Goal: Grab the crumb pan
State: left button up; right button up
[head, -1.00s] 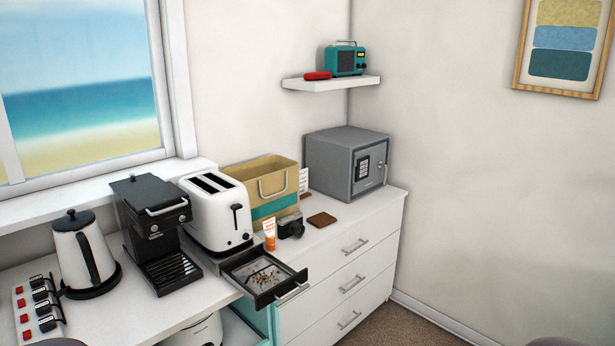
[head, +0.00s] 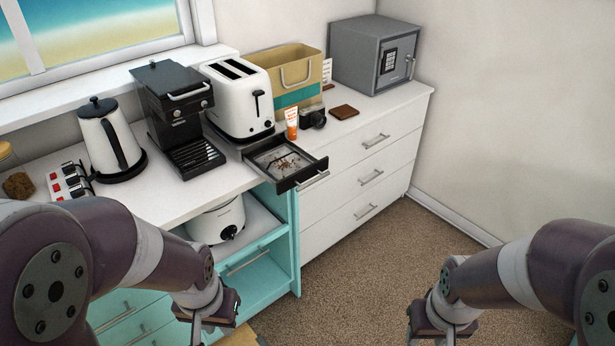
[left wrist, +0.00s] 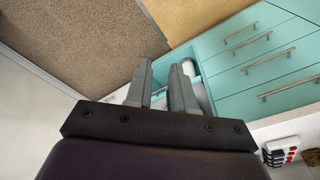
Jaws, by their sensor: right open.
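The crumb pan (head: 306,174) is a shallow dark tray with a grey bottom, brown crumbs in it and a pale bar handle on its front. It sticks out from under the white toaster (head: 240,98), past the counter's front edge. My left gripper (head: 228,338) is at the bottom of the head view, lower and nearer than the pan, well apart from it. In the left wrist view its fingers (left wrist: 161,82) are parted with nothing between them. My right gripper (head: 432,338) is at the bottom right, open, away from the pan; its fingertips are mostly cut off.
A coffee machine (head: 178,120) and kettle (head: 108,140) are to the left. A white cooker (head: 216,220) sits on the shelf below. The carpet in front is clear.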

aim_at(283, 160)
jog(key=i+l+u, duration=0.15)
jog(key=u, duration=0.2)
jog(key=i+l+u, duration=0.1)
jog(key=u, duration=0.3)
jog(key=i+l+u, duration=0.1)
jog(key=l+u, duration=0.25)
jog(key=i+l, duration=0.2)
jog(key=l, duration=0.15)
jog(key=i+l+u, duration=0.15)
jog(key=i+l, duration=0.2)
jog(key=l, duration=0.35)
jog(key=i+l+u, duration=0.15)
jog(key=l, duration=0.2)
jog(key=i+l, duration=0.2)
jog(key=l, duration=0.15)
jog(key=i+l+u, duration=0.15)
jog(key=l, duration=0.25)
